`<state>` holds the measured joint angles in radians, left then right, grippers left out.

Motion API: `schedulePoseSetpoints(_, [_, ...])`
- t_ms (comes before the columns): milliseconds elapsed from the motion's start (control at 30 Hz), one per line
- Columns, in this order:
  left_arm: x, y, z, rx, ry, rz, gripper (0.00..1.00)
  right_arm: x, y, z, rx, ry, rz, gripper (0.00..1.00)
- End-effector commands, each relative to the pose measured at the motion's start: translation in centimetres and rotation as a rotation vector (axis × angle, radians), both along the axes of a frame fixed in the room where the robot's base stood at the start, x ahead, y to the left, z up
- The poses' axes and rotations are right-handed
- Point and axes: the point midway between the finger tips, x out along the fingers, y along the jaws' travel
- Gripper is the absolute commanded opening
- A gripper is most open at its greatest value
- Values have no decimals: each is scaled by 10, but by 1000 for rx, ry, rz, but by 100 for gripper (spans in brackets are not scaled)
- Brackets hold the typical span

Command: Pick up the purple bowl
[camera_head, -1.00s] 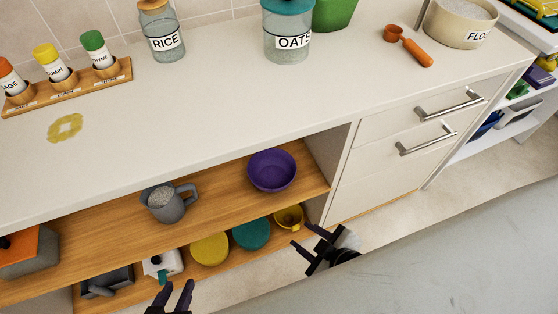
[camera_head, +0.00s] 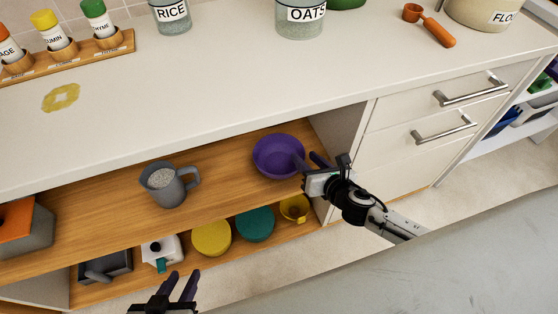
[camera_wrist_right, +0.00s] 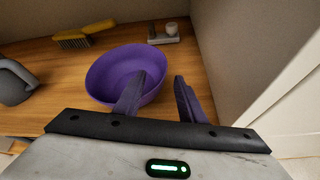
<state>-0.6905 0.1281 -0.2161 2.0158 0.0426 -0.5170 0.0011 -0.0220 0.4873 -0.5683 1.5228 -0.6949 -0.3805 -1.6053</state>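The purple bowl (camera_head: 277,157) sits upright on the upper wooden shelf under the counter, near the shelf's right end. It also shows in the right wrist view (camera_wrist_right: 118,68). My right gripper (camera_head: 310,162) is at the bowl's right side with its fingers apart. In the right wrist view, one finger of my right gripper (camera_wrist_right: 160,96) overlaps the bowl's near right rim, and the other is to the right of the bowl. Whether the finger touches the rim I cannot tell. My left gripper (camera_head: 184,285) is low at the bottom of the head view, away from the bowl, with its fingers slightly apart.
A grey mug (camera_head: 163,186) stands left of the bowl on the shelf (camera_head: 100,218). A yellow-handled brush (camera_wrist_right: 84,33) lies behind the bowl. The cupboard side wall (camera_wrist_right: 235,50) is close on the right. The countertop (camera_head: 200,85) overhangs the shelf.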

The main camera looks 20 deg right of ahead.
Motion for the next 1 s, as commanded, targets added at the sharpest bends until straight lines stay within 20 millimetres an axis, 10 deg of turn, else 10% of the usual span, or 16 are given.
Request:
schedulePoseSetpoints(700, [-1, 1, -10, -4, -3, -2, 31, 49, 6, -25, 4, 2, 0, 36])
schedulePoseSetpoints(1000, [-4, 1, -12, -2, 3, -2, 31, 49, 6, -25, 4, 1, -1, 0])
